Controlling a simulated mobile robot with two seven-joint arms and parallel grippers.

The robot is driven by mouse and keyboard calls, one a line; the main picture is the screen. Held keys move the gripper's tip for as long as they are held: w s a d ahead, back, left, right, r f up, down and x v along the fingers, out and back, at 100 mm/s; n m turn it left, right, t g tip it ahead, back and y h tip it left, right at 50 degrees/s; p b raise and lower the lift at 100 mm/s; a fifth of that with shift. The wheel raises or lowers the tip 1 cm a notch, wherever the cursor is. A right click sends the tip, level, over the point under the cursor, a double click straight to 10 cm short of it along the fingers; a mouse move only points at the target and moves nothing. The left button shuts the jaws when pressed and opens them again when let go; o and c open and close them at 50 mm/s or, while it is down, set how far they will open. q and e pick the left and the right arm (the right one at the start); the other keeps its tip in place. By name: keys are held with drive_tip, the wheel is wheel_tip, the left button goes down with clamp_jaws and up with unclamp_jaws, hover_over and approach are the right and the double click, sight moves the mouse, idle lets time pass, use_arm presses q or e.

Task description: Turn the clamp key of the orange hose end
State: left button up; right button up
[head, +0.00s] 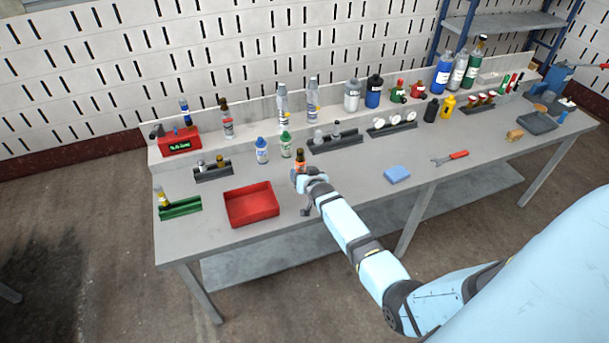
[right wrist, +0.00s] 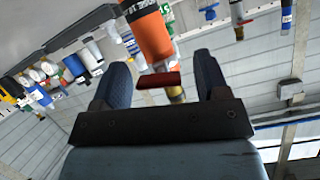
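The orange hose end (head: 300,160) stands near the middle of the bench, partly hidden by my right gripper (head: 303,177). In the right wrist view the orange hose end (right wrist: 152,38) shows printed lettering and a brass-coloured fitting (right wrist: 177,96). A red clamp key (right wrist: 158,80) sits crosswise beside it. The fingers of my right gripper (right wrist: 160,70) are wide apart, with the key showing in the gap between them. I cannot tell whether either finger touches it. My left gripper is not in view.
A red tray (head: 251,222) lies left of my right gripper, with a green rack (head: 180,211) beyond it. Bottles and a dark rack (head: 336,143) stand behind. A blue sponge (head: 397,174) and a red-handled wrench (head: 450,159) lie to the right; the front edge between is mostly clear.

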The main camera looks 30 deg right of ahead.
drive_tip(key=shift+s, duration=0.15)
drive_tip(key=v, duration=1.3)
drive_tip(key=shift+s+a, duration=0.15)
drive_tip(key=shift+s, duration=0.15)
drive_tip(key=shift+r, duration=0.15)
drive_tip(key=s+a+f+n+g+y, duration=0.1)
drive_tip(key=s+a+n+y, duration=0.2)
drive_tip(key=s+a, duration=0.7)
drive_tip(key=s+a+f+n+g+y, duration=0.1)
drive_tip(key=s+a+n, duration=0.4)
drive_tip(key=s+a, duration=0.5)
drive_tip(key=s+f+y, duration=0.1)
drive_tip(key=s+y, duration=0.1)
drive_tip(key=s, duration=0.3)
drive_tip(key=shift+s+a, duration=0.25)
